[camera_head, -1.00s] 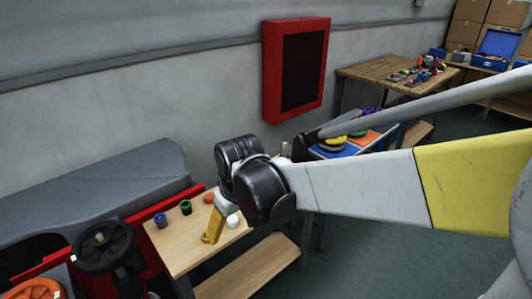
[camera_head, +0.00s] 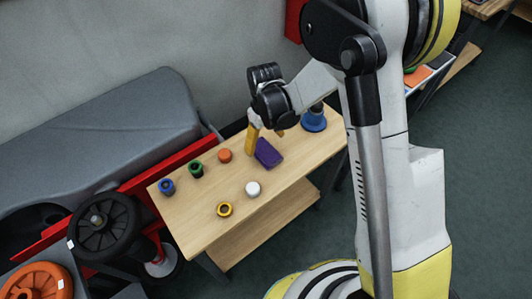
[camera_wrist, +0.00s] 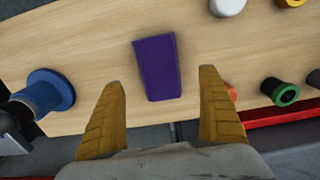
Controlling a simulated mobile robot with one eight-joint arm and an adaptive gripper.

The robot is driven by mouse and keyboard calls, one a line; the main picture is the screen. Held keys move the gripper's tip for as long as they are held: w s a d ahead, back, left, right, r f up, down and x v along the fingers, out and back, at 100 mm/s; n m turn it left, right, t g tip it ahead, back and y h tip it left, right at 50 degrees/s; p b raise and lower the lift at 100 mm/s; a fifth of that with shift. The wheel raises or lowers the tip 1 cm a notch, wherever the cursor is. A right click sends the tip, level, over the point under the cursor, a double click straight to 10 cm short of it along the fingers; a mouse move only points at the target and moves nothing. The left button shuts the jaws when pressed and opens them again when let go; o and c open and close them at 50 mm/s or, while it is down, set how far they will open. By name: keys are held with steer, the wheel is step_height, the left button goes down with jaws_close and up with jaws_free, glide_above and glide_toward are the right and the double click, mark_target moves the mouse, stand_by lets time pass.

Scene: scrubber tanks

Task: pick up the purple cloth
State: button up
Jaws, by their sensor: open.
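The purple cloth (camera_head: 268,153) lies flat as a folded, roughly rectangular piece on the wooden table (camera_head: 219,238). In the wrist view the cloth (camera_wrist: 157,67) sits ahead of my fingertips, roughly centred between them. My gripper (camera_head: 265,133) is above the table just behind the cloth in the head view. Its two yellow fingers (camera_wrist: 163,88) are spread wide in the wrist view, with nothing between the tips.
A blue flanged part (camera_head: 314,120) stands right of the cloth. A grey wall is behind.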

mark_target(265, 150)
step_height(265, 150, down, 5)
steer(key=b, duration=0.2)
steer(key=shift+s+f+b, duration=0.1)
steer(key=shift+f+b, duration=0.05)
steer(key=shift+b, duration=0.25)
steer(key=c, duration=1.2)
steer(key=shift+o, duration=0.2)
steer(key=shift+r+p, duration=0.4)
steer(key=shift+r, duration=0.25)
steer(key=r+p, duration=0.1)
steer(key=r, duration=0.1)
steer(key=r+p, duration=0.1)
steer(key=r, duration=0.1)
steer(key=shift+s+d, duration=0.1)
steer(key=shift+d, duration=0.3)
steer(key=s+d+r+p, duration=0.3)
steer(key=d+r, duration=0.3)
steer(key=d, duration=0.4)
steer(key=shift+s, duration=0.6)
